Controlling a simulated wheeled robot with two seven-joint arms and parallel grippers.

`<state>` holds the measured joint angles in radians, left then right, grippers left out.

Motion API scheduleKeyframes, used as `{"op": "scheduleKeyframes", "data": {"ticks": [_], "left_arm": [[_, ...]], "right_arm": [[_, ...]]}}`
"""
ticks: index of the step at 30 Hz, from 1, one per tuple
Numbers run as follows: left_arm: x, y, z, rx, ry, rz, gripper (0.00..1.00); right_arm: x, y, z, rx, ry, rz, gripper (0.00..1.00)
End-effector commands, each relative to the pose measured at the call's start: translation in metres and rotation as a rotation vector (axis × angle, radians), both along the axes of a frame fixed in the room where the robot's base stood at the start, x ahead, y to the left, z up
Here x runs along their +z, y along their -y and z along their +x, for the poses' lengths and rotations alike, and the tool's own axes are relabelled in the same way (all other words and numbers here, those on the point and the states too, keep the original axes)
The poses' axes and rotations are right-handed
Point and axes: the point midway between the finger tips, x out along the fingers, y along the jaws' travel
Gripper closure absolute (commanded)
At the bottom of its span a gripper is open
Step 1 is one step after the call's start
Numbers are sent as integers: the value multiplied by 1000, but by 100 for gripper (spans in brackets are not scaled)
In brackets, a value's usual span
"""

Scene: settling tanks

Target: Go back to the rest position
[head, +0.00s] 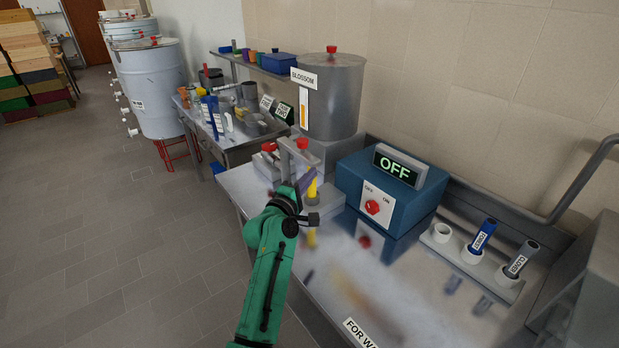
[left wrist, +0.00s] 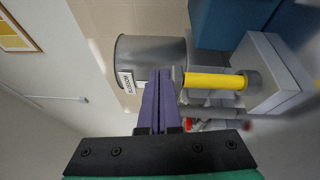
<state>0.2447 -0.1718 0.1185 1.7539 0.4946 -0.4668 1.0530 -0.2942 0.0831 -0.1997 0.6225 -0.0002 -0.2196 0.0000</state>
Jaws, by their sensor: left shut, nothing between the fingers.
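My left gripper (head: 308,180) is at the end of the green arm, over the left part of the steel bench (head: 370,270). Its purple fingers (left wrist: 159,85) are shut together with nothing between them. A yellow tube (left wrist: 212,81) in a grey holder (left wrist: 252,80) is just beside the fingers, apart from them as far as I can tell. In the head view the yellow tube (head: 312,188) shows partly behind the gripper. My right gripper is not in view.
A grey tank labelled BLOSSOM (head: 333,100) stands behind the gripper. A blue box (head: 398,205) shows OFF with a red knob. A white rack (head: 470,262) holds a blue and a grey tube at right. The floor (head: 120,250) at left is clear.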

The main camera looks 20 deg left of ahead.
Motion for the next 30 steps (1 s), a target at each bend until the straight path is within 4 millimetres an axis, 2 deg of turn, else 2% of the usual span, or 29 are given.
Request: {"op": "scheduleKeyframes", "data": {"ticks": [4, 10, 13, 14, 16, 18, 21, 25, 30], "left_arm": [[0, 0, 0, -1, 0, 0, 100], [-2, 0, -1, -2, -5, 10, 100], [-24, 3, -17, -36, -68, 151, 100], [-37, 4, -27, -59, -107, 233, 100], [-73, 8, -61, -143, -218, 480, 100], [-108, 10, -103, -252, -331, 732, 100], [-141, 8, -154, -402, -450, 999, 100], [-166, 3, -211, -578, -558, 1239, 100], [-182, -5, -275, -799, -661, 1460, 100]], "right_arm": [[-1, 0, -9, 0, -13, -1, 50], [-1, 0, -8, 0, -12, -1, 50], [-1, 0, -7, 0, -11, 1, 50], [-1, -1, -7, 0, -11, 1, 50], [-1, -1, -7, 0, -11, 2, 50], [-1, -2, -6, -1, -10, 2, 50], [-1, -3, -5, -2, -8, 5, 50], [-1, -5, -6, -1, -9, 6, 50], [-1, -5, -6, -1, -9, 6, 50]]}}
